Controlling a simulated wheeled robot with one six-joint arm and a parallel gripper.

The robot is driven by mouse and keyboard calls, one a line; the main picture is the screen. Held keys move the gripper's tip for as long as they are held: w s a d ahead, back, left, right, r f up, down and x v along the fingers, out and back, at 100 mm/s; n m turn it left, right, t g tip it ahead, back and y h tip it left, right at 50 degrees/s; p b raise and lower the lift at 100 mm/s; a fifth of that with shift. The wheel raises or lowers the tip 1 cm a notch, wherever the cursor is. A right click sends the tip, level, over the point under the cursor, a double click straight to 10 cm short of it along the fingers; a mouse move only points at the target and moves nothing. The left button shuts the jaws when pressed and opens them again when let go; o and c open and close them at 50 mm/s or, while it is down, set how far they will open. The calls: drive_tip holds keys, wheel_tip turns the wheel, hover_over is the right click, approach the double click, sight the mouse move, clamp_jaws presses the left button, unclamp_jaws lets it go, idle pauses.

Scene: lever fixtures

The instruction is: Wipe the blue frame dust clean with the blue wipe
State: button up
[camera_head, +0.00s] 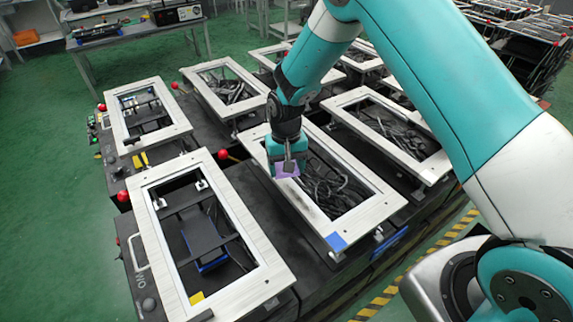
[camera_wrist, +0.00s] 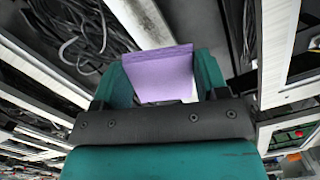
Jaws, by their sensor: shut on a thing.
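My gripper (camera_head: 286,158) is shut on a purple wipe (camera_head: 284,171), not a clearly blue one. In the wrist view the wipe (camera_wrist: 160,75) stands out between the two teal fingers of my gripper (camera_wrist: 163,78). The frame with a blue corner tag (camera_head: 336,241) is a pale rectangular frame (camera_head: 372,214) in the middle of the head view. My gripper is over the left side of this frame; whether the wipe touches it I cannot tell. A faint grey smudge (camera_head: 313,212) shows on its left rail near the tag. Dark cables show inside its opening.
A frame with a yellow tag (camera_head: 196,298) stands at the left, with a dark blue-edged block under its opening. Red knobs (camera_head: 223,154) stick up between the frames. Several more frames stand behind. Green floor lies at the left.

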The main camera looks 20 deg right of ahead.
drive_tip(key=shift+r+g+p, duration=0.2)
drive_tip(key=shift+g+p, duration=0.15)
drive_tip(key=shift+g, duration=0.35)
